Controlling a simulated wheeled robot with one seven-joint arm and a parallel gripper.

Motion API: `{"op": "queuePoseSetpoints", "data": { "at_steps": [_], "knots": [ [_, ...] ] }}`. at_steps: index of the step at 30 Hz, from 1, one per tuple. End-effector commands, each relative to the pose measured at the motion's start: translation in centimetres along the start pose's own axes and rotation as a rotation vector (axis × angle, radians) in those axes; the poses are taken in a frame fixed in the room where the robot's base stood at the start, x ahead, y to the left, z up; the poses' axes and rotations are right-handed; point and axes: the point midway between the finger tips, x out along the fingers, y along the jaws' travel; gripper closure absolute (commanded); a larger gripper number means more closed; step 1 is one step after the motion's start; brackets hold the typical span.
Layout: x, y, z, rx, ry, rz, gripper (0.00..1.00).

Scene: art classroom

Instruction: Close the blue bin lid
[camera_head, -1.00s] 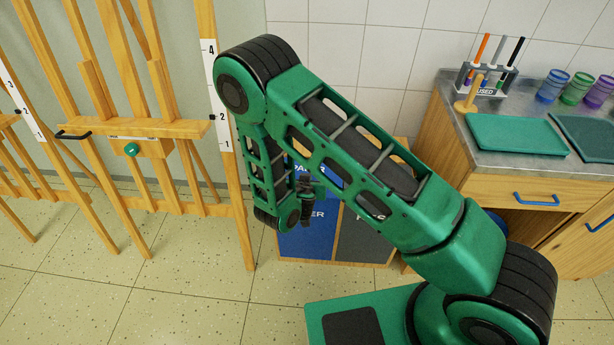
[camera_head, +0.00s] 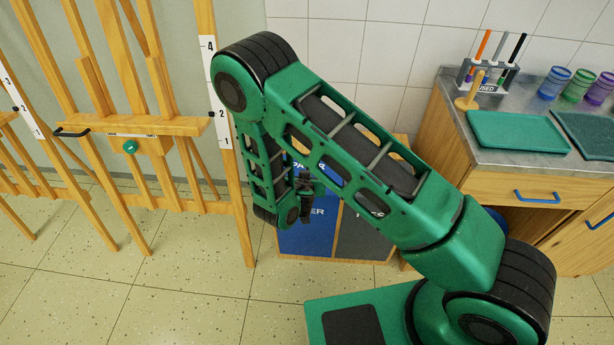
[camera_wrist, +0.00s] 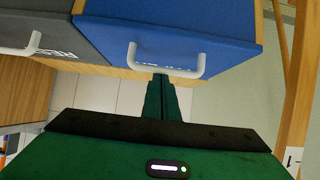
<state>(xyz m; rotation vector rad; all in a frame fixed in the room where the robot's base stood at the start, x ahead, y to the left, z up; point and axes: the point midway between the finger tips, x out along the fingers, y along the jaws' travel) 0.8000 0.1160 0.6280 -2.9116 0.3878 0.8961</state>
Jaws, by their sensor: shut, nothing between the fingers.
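The blue bin (camera_head: 300,240) is the left half of a wooden bin unit, with white lettering on its front. Its blue lid (camera_head: 325,175) shows above, partly hidden by my arm. How far the lid stands open cannot be told. In the wrist view the blue panel of the lid (camera_wrist: 200,25) fills the top, with a white bar handle (camera_wrist: 199,66) on its near edge. My gripper (camera_head: 306,188) also shows small in the head view, in front of the blue bin.
A grey bin (camera_head: 362,238) with its own white handle (camera_wrist: 22,48) adjoins on the right in the head view. Wooden easels (camera_head: 150,125) stand to the left. A counter (camera_head: 485,148) with trays and cups stands to the right. The tiled floor (camera_head: 190,300) in front is clear.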

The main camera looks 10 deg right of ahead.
Motion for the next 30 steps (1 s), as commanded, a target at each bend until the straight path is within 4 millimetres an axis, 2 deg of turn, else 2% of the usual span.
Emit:
{"op": "queuePoseSetpoints", "data": {
  "at_steps": [1,9,22,30],
  "knots": [
    [-1.1,-0.2,1.8,-0.002,-0.040,-0.006,1.00],
    [-3.3,-0.1,-2.2,-0.006,0.014,-0.008,1.00],
    [-6.1,0.1,4.1,-0.007,0.017,-0.006,1.00],
    [-7.2,0.1,6.2,-0.002,0.020,-0.005,1.00]
  ]
}}
